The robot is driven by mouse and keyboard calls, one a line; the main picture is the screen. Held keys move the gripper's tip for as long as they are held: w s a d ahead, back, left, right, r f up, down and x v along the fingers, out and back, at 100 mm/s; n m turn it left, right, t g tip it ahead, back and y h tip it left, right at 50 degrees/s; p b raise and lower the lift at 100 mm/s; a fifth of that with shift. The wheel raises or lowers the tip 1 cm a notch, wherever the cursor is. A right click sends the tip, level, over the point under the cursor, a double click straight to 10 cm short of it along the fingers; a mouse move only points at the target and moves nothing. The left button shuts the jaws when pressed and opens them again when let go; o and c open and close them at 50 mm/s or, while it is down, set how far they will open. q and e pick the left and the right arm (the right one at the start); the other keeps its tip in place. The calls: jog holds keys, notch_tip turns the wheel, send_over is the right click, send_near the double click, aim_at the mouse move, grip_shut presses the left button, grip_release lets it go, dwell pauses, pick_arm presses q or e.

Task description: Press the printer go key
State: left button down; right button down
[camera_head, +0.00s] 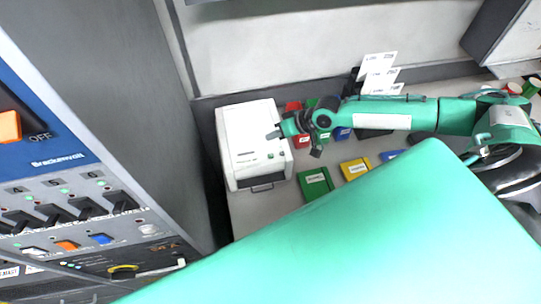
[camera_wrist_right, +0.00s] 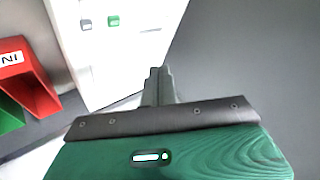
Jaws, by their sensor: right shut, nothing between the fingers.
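The white printer (camera_head: 245,125) stands on the counter against the back wall. Its top shows in the right wrist view (camera_wrist_right: 85,60), with a green key (camera_wrist_right: 113,20) and a grey key (camera_wrist_right: 86,24) side by side. Small keys also show near the printer's front in the head view, but their labels are too small to read. My right gripper (camera_head: 275,133) reaches in from the right over the printer's right part. Its fingers (camera_wrist_right: 157,80) are shut and empty. In the wrist view the green key lies up and left of the fingertips, apart from them. My left gripper is not in view.
Red (camera_wrist_right: 25,75) and green bins stand close beside the printer. A green box (camera_head: 315,184) and a yellow box (camera_head: 355,168) lie on the counter nearby. A grey switch panel (camera_head: 75,215) rises at left. My green arm covers the foreground.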

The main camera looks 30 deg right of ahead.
jog(key=b, duration=0.6)
send_over(274, 157)
notch_tip(274, 157, down, 7)
jog(key=shift+w+f, duration=0.1)
jog(key=shift+f, duration=0.5)
dwell(1.2)
jog(key=shift+d+f+b, duration=0.1)
jog(key=shift+f+b, duration=0.2)
jog(key=shift+f, duration=0.1)
